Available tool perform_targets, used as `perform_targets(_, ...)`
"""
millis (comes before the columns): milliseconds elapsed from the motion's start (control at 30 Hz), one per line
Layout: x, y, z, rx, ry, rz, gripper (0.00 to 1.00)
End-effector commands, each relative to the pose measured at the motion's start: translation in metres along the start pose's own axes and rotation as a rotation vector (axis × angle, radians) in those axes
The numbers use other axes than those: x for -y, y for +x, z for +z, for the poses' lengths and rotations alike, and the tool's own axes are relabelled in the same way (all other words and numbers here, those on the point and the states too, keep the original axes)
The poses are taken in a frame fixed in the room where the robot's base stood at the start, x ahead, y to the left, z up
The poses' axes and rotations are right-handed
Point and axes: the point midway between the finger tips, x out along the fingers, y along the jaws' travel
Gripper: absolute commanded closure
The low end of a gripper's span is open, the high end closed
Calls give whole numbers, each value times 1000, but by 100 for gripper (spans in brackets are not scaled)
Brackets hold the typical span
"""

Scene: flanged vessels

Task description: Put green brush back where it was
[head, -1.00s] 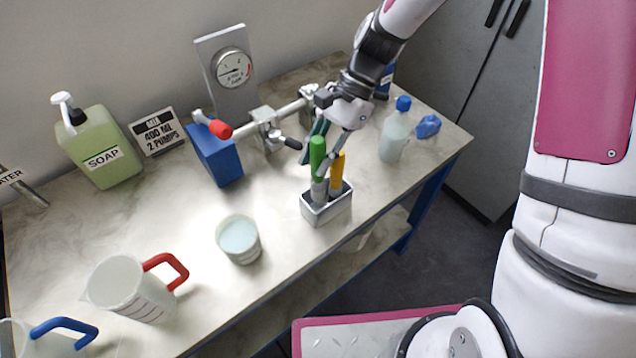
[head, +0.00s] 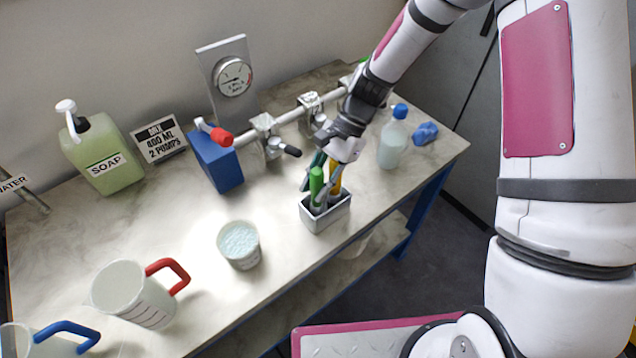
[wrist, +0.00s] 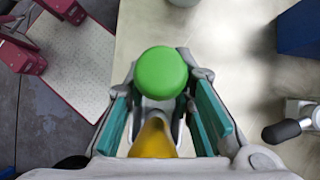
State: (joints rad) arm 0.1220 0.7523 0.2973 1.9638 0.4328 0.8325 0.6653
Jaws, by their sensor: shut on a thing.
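The green brush (head: 316,181) is upright, its lower end inside the small grey holder (head: 328,219), in the left part. I cannot see whether it touches the bottom. The yellow brush (head: 335,178) stands in the same holder, just to the right and behind. My gripper (head: 324,183) comes down over the holder from above and is shut on the green brush. In the wrist view the round green brush top (wrist: 162,72) sits between my fingertips, and the yellow brush (wrist: 153,138) shows between the teal finger pads.
A blue block with a red-handled valve (head: 215,160) and a pipe lie behind. A capped bottle (head: 393,140) and a blue lump (head: 425,133) are to the right. The bench front edge is close to the holder.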

Motion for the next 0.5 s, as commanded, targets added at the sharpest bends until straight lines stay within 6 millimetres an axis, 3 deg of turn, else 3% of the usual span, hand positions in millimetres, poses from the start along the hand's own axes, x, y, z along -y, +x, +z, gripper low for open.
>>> perform_targets(33,0,2,-1,0,0,1,100)
perform_targets(67,0,2,-1,0,0,1,73)
perform_targets(133,0,2,-1,0,1,1,57)
perform_targets(500,-1,0,0,0,2,2,57)
